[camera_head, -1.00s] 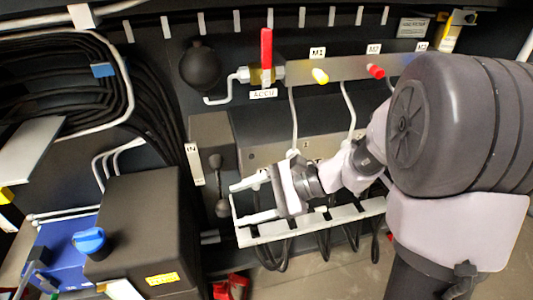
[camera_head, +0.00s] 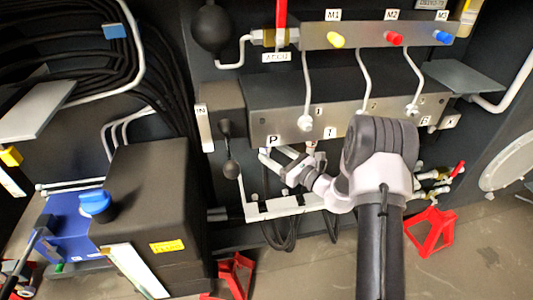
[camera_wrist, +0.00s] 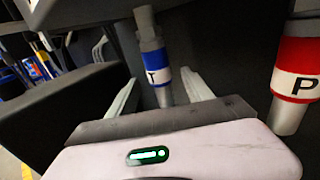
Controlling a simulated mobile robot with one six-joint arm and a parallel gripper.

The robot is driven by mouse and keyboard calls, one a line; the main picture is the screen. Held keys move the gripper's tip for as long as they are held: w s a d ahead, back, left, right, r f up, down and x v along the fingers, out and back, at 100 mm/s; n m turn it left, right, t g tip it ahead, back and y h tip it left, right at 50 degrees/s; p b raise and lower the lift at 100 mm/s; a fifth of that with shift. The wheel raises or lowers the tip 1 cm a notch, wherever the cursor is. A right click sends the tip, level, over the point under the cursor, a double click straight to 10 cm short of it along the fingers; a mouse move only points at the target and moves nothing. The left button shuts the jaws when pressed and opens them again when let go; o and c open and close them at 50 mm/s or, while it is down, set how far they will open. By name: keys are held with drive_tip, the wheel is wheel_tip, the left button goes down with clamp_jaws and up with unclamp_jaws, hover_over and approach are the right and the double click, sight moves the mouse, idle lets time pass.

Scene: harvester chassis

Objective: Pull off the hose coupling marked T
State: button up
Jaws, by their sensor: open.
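The hose coupling marked T (camera_wrist: 157,73) hangs upright under the block in the wrist view, grey with a blue band and a white band lettered T. My gripper (camera_wrist: 159,84) is open, with one finger on each side of this coupling; it looks empty, and I cannot tell whether a finger touches the coupling. In the head view my gripper (camera_head: 284,157) is just under the front edge of the valve block (camera_head: 290,118), near the P and T labels. There, the gripper and arm largely hide the couplings.
A coupling marked P (camera_wrist: 297,75), red and white, hangs to the right in the wrist view. A pale rail (camera_head: 285,207) with black hoses runs below the block. Red stands (camera_head: 432,229) are on the floor.

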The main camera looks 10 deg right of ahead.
sight(269, 151)
drive_tip(key=x, duration=0.4)
drive_tip(key=shift+w+a+b, duration=0.1)
drive_tip(key=shift+b, duration=0.3)
clamp_jaws()
drive_tip(key=c, duration=0.9)
unclamp_jaws()
clamp_jaws()
drive_tip(key=shift+f, duration=0.15)
drive_tip(key=shift+f+b, duration=0.95)
drive_tip(key=shift+f, duration=1.2)
